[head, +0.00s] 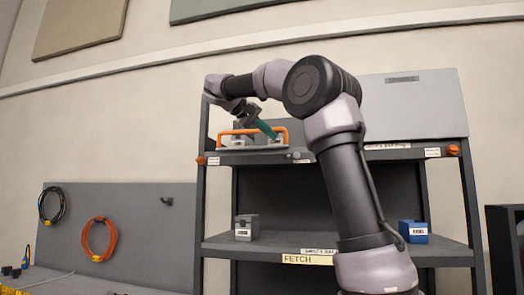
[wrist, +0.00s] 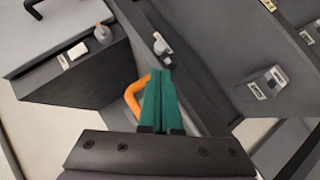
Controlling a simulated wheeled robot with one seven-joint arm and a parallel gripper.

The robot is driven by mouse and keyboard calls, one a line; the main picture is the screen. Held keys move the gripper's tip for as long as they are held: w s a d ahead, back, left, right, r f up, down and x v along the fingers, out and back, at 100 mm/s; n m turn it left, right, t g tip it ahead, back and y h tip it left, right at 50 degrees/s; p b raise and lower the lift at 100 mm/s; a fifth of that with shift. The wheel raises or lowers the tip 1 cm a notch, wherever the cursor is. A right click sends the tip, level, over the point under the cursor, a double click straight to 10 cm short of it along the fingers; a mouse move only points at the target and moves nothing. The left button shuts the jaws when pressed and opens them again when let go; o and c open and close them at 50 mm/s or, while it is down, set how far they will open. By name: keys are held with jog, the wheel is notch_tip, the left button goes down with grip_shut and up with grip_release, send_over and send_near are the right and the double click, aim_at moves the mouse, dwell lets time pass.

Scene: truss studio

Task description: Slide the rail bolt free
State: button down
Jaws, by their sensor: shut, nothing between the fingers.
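An orange bar shaped like a handle (head: 238,133) stands on a light plate at the left of the rack's upper shelf. It also shows in the wrist view (wrist: 131,97), partly hidden behind my fingers. A small metal fitting (wrist: 160,45) lies just past my fingertips in the wrist view; I cannot tell whether it or the orange bar is the rail bolt. My gripper (head: 273,134) has its teal fingers pressed together, empty, close to the bar's right end. In the wrist view the fingers (wrist: 159,74) overlap the bar; contact cannot be told.
The dark rack's upper shelf (head: 350,155) has orange knobs at its front corners. The lower shelf (head: 330,248), labelled FETCH, holds a grey box (head: 246,228) and a blue box (head: 413,232) with clear room between. Coiled cables (head: 99,238) hang on the left panel.

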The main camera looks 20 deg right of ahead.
jog(key=shift+w+a+r, duration=0.3)
jog(key=shift+w+a, duration=0.1)
jog(key=shift+a, duration=0.1)
send_near(297, 155)
jog(key=w+d+f, duration=0.2)
jog(key=w+d, duration=0.2)
jog(key=d, duration=0.1)
dwell(0.3)
jog(key=shift+s+d, duration=0.5)
jog(key=shift+d, duration=0.2)
jog(key=shift+s+d, duration=0.5)
jog(key=shift+d, duration=0.2)
